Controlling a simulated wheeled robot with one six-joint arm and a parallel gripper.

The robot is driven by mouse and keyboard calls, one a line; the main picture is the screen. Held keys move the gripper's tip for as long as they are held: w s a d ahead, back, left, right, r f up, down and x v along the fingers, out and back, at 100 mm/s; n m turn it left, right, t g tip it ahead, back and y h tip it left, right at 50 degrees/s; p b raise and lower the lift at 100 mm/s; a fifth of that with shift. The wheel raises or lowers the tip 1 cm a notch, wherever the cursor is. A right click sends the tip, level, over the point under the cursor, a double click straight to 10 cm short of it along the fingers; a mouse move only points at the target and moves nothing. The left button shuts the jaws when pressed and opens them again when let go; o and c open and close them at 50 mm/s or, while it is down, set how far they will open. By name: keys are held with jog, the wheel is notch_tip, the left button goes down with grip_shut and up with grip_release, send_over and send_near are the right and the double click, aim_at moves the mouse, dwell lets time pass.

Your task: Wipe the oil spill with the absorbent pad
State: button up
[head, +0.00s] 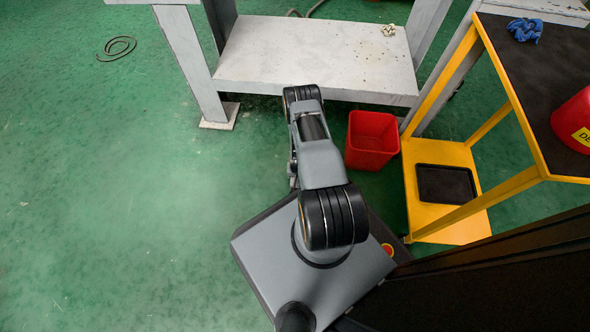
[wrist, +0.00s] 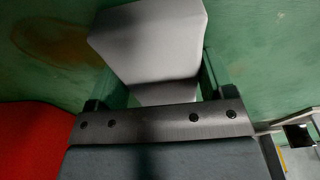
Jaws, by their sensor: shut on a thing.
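A pale grey absorbent pad (wrist: 150,42) is between the fingers of my gripper (wrist: 158,84) in the wrist view. My gripper is shut on it, and the pad reaches out beyond the fingertips over the green floor. The oil spill (wrist: 52,38) is a brownish stain on the floor at the upper left of the wrist view, to the left of the pad. I cannot tell whether the pad touches the floor. In the head view, my arm hides the gripper and pad, and I cannot make out the spill.
A red bin (head: 371,141) stands right of my arm, and red fills the wrist view's lower left. A white bench (head: 310,55) is ahead. A yellow cart (head: 440,215) at right holds a blue cloth-like item (head: 525,30) and red container (head: 575,120). The left floor is mostly clear.

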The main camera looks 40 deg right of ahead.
notch_tip(320, 180, up, 3)
jog(key=shift+f+p, duration=0.1)
jog(key=shift+p, duration=0.65)
jog(key=shift+r+p, duration=2.05)
jog(key=shift+r, duration=0.6)
